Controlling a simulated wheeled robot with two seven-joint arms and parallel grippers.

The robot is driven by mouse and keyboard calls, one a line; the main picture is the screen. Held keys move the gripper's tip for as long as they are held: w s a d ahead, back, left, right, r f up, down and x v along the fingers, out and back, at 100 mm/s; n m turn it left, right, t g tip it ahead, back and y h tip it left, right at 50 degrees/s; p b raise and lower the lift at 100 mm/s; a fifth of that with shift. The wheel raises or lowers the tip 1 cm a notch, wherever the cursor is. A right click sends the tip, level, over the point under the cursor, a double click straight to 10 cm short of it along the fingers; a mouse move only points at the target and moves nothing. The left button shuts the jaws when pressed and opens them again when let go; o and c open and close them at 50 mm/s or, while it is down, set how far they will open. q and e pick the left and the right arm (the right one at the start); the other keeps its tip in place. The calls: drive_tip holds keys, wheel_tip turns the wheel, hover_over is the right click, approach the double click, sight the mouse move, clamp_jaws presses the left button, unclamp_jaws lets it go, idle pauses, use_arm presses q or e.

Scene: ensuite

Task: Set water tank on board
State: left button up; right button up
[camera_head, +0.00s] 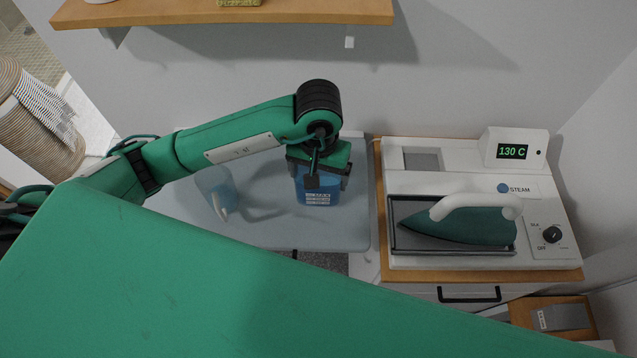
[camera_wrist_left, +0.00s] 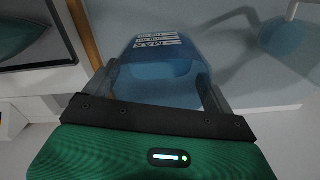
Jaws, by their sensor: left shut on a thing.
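The water tank (camera_head: 317,190) is a blue box-like vessel with white MAX lettering and lines on its side. My left gripper (camera_head: 319,176) is shut on it, with one finger on each side, and hides its top. In the left wrist view the tank (camera_wrist_left: 165,75) sits between the two fingers. The board (camera_head: 345,225) is a pale grey-blue ironing board. The tank appears over its right part; I cannot tell whether its base touches the board. My right gripper is not in view.
A translucent blue jug (camera_head: 215,188) stands on the board's left part. Right of the board, a white steam station (camera_head: 440,185) with a dark green iron (camera_head: 460,228) and a 130 C display sits on a wooden-topped cabinet. A wooden shelf (camera_head: 300,12) hangs above.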

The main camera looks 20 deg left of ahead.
use_arm(q)
wheel_tip(320, 180, down, 6)
drive_tip(key=shift+r+p, duration=0.15)
drive_tip(key=shift+p, duration=0.65)
drive_tip(key=shift+f, duration=0.2)
drive_tip(key=shift+f+b, duration=0.1)
drive_tip(key=shift+b, duration=0.2)
drive_tip(key=o, duration=0.9)
